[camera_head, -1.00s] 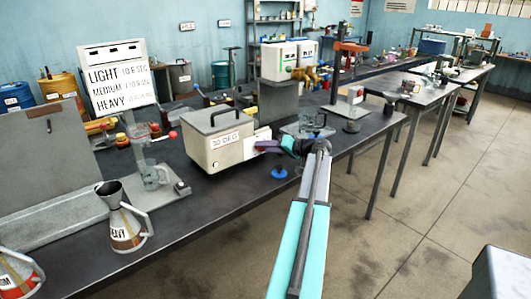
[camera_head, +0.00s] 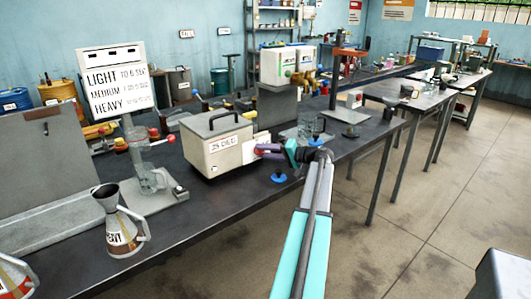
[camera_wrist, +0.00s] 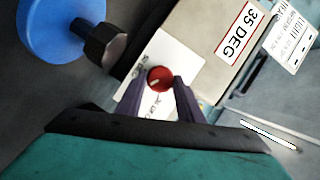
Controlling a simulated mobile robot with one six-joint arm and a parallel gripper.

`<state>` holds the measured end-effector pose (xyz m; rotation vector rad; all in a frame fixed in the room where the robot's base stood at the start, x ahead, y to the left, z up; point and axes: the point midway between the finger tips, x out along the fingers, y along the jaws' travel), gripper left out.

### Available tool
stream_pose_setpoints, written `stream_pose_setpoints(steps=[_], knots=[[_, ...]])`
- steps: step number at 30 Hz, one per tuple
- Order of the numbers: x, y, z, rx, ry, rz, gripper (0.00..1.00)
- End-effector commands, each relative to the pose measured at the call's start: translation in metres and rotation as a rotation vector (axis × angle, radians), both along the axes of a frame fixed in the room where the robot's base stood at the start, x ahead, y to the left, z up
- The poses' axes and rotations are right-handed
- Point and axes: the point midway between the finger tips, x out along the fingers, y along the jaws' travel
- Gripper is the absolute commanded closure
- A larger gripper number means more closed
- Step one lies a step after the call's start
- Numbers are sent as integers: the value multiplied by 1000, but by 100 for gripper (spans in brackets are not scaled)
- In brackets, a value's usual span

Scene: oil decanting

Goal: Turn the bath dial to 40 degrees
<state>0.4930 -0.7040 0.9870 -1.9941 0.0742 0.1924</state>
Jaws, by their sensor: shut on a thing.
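The bath (camera_head: 203,162) is a pale box with a dark top handle on the bench. Its label (camera_wrist: 240,32) reads 35 DEG in the wrist view. The red round dial (camera_wrist: 160,79) with a pale mark sits on a white plate (camera_wrist: 177,52) with small print around it, only partly readable. My gripper (camera_wrist: 160,88) has its two dark fingers on either side of the dial, shut on it.
A blue round object with a dark knob (camera_wrist: 62,28) stands close beside the dial plate. A HEAVY jug (camera_head: 119,228) and a sign (camera_head: 117,80) are to the left. The bench front is mostly clear.

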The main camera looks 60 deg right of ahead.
Motion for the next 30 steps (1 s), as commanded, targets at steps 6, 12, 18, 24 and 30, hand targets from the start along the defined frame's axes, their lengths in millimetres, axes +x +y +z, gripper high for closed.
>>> stream_pose_setpoints(steps=[6,12,18,24,30], knots=[[0,-1,1,-2,0,-3,48],[-1,-1,0,-2,0,-3,48],[-7,-1,1,-2,0,-3,48],[-27,-2,4,-3,0,-4,48],[-57,-3,8,-3,0,-5,48]])
